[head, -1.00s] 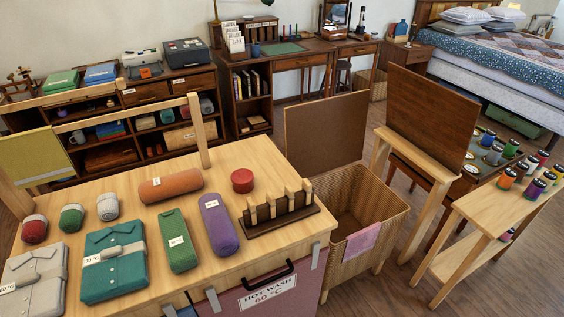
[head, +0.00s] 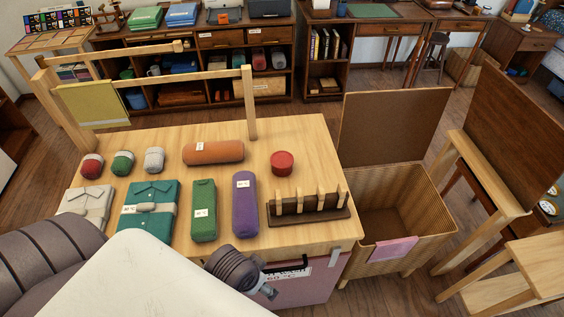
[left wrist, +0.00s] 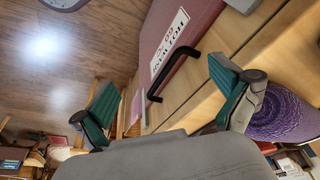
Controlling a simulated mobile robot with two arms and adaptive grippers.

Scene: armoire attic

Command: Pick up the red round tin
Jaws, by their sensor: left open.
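The red round tin (head: 282,163) stands on the wooden table, right of the orange roll and behind the dark peg rack, with bare wood around it. It does not show in the left wrist view. My left arm comes in from the lower left of the head view, its end low at the table's front edge, apart from the tin. In the left wrist view my left gripper (left wrist: 162,80) is open, its two teal-padded fingers wide apart with nothing gripped. My right gripper is not in view.
An orange roll (head: 213,152), a green case (head: 203,215), a purple roll (head: 245,200) and a peg rack (head: 308,212) surround the tin's side of the table (head: 318,150). A wooden post (head: 250,100) rises behind. An open wicker basket (head: 435,205) stands to the right.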

